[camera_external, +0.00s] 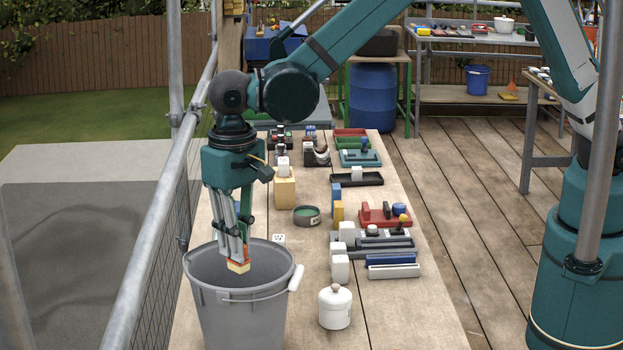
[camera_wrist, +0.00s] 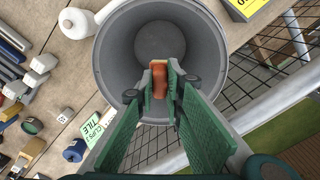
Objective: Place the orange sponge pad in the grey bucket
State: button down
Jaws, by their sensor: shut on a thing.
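The grey bucket (camera_external: 240,315) stands at the front of the wooden bench in the external view. It is upright and its opening faces up. My gripper (camera_external: 238,262) points down over the bucket opening, with its fingertips at about rim level. In the wrist view, the fingertips (camera_wrist: 160,82) hold the pad (camera_wrist: 159,78), which looks orange-brown there. The bucket (camera_wrist: 112,60) lies around and below it, and its inside looks empty. The fingers partly hide the pad.
A white jar (camera_external: 335,307) stands just right of the bucket. Several tools and blocks lie further along the bench (camera_external: 295,325). A metal railing with mesh (camera_external: 150,225) runs close along the bucket's left side. The bucket's white handle (camera_external: 296,278) sticks out at its right.

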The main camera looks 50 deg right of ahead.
jog(key=c, duration=2.3)
grip_release()
jog(key=shift+r, duration=0.1)
jog(key=shift+r+p, duration=1)
jog(key=shift+r, duration=2.45)
